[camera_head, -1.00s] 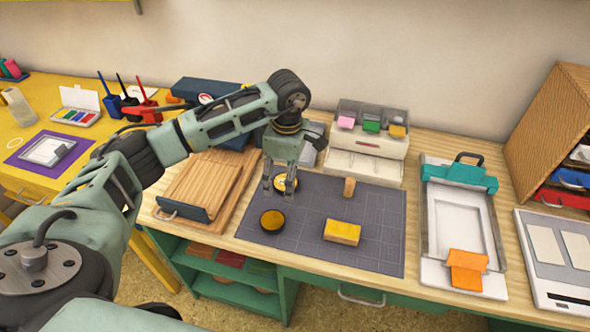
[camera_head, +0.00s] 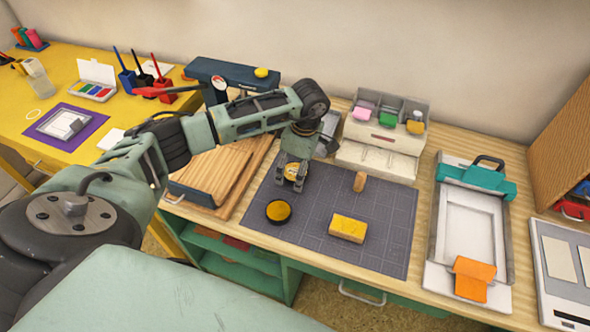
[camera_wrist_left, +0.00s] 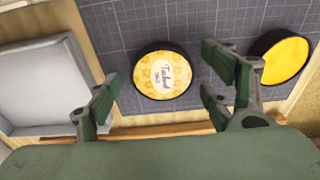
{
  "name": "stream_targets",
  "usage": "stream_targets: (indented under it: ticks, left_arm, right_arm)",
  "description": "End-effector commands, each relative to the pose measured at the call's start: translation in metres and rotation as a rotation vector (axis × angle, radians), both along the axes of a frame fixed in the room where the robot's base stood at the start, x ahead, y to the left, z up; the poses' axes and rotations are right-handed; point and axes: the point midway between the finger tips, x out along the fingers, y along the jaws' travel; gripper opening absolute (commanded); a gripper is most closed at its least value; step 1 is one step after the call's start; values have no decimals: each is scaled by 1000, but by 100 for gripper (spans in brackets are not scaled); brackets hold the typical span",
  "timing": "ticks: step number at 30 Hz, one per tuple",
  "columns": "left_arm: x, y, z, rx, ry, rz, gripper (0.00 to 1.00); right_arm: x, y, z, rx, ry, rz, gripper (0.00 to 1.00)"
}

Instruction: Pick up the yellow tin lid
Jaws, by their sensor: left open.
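The yellow tin lid (camera_head: 293,170) is a round disc with a patterned yellow top, a pale printed label and a dark rim. It lies flat on the grey cutting mat (camera_head: 384,240) and also shows in the left wrist view (camera_wrist_left: 163,74). My left gripper (camera_head: 289,184) is open and empty, pointing down above the lid and partly covering it in the head view. In the left wrist view the lid appears between the two spread fingers (camera_wrist_left: 161,88), apart from both. A round black tin with a yellow pad (camera_head: 278,211) sits beside the lid. My right gripper is not in view.
A yellow block (camera_head: 347,228) and a small wooden piece (camera_head: 360,181) stand on the mat. A wooden board (camera_head: 218,170) lies left, a white drawer organizer (camera_head: 380,141) behind, and a press with a teal bar (camera_head: 474,179) right. The mat's right part is clear.

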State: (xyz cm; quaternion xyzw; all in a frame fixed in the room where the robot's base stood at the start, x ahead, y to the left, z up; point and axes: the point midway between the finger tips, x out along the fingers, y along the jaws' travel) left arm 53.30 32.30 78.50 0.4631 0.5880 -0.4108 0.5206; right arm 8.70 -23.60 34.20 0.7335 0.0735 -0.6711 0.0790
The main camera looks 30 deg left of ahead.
Motion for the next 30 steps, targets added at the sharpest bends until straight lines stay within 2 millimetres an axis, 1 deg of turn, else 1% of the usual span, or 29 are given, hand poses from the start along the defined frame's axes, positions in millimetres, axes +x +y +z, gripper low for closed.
stream_targets:
  ticks: [1,3,5,6,19,26,30]
  left_arm:
    - [0,0,0,-1,-1,0,74]
    - [0,0,0,-1,-1,0,74]
    - [0,0,0,0,-1,0,74]
    - [0,0,0,0,-1,0,73]
    - [0,0,0,0,-1,0,36]
    - [0,0,1,0,-1,0,35]
    - [1,1,6,1,-2,1,35]
  right_arm:
    - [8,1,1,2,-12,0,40]
    - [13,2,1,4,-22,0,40]
    - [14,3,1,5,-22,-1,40]
    - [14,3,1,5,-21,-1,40]
    - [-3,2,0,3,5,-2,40]
    - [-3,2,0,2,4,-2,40]
    - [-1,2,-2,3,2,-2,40]
